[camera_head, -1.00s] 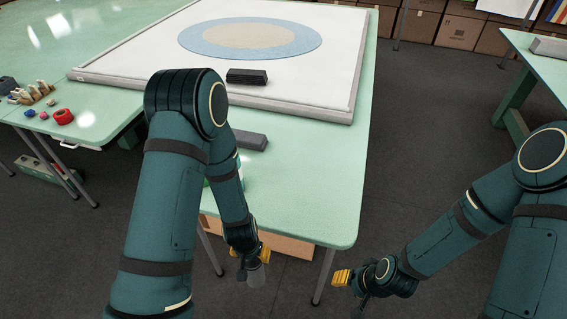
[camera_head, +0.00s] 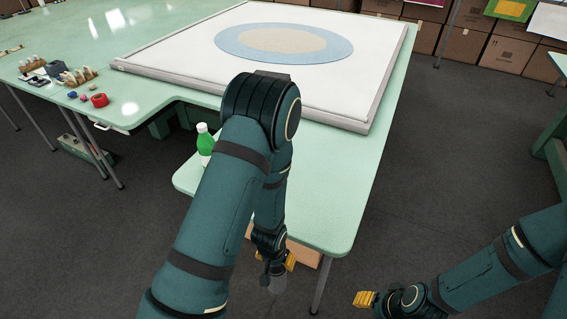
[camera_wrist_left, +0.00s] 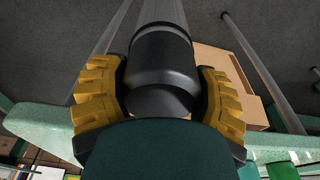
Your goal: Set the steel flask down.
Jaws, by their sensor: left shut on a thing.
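The steel flask (camera_head: 277,285) is a grey cylinder with a dark band, held in my left gripper (camera_head: 276,262) in front of the green table's near edge. In the left wrist view the flask (camera_wrist_left: 163,62) sits between the yellow fingers of the left gripper (camera_wrist_left: 160,95), with floor and table legs behind it. The green table (camera_head: 330,215) has clear top near its right front corner. My right gripper (camera_head: 364,299) hangs empty at the lower right, right of the table; its finger gap is not clear.
A green bottle with a white cap (camera_head: 205,145) stands on the table left of my left arm. A large white framed board (camera_head: 365,85) covers the back. A cardboard box (camera_head: 303,254) is under the table.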

